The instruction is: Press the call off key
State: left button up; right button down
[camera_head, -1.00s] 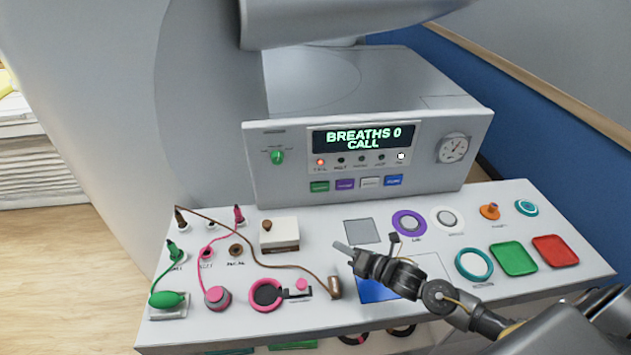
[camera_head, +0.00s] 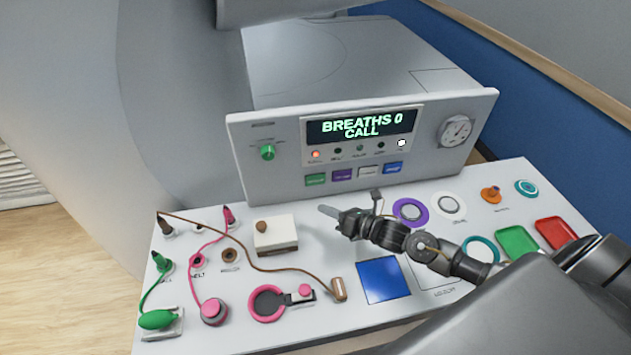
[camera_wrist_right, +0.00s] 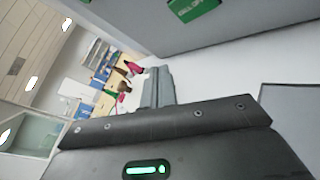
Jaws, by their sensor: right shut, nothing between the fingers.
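The display (camera_head: 360,124) on the console reads "BREATHS 0 CALL". Below it is a row of keys: green (camera_head: 316,180), purple (camera_head: 343,175), white (camera_head: 368,171) and blue (camera_head: 392,167). Their labels are too small to read in the head view. In the right wrist view a green key (camera_wrist_right: 192,8) at the top edge bears lettering that looks like "CALL OFF". My right gripper (camera_head: 328,210) is shut and empty, above the desk and below the key row. Its closed fingers also show in the right wrist view (camera_wrist_right: 158,88). My left gripper is out of view.
A white box (camera_head: 276,238) stands left of my gripper. A brown cord (camera_head: 250,258) runs across the desk to a brown cylinder (camera_head: 339,289). A blue pad (camera_head: 383,280) lies below my forearm. A green knob (camera_head: 268,152) and a gauge (camera_head: 455,131) flank the display.

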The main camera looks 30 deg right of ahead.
aim_at(308, 183)
jog(key=w, duration=0.1)
jog(key=w+d+b, duration=0.1)
jog(key=w, duration=0.1)
jog(key=shift+w, duration=0.2)
jog(key=w+b, duration=0.1)
jog(key=w, duration=0.1)
jog(key=shift+w+d+f+b, duration=0.1)
jog(key=shift+w+d+b, duration=0.25)
jog(key=shift+w+b, duration=0.05)
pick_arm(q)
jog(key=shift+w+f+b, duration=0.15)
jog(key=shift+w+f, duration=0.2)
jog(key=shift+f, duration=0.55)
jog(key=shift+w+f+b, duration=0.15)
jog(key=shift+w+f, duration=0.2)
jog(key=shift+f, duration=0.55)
pick_arm(e)
jog(key=shift+w+d, duration=0.2)
jog(key=shift+w, duration=0.35)
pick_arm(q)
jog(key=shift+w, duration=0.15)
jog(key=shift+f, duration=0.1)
pick_arm(e)
jog(key=shift+w, duration=0.1)
jog(key=shift+w, duration=0.1)
pick_arm(q)
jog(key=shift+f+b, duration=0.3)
jog(key=shift+b, duration=0.1)
pick_arm(e)
jog(key=shift+w, duration=0.25)
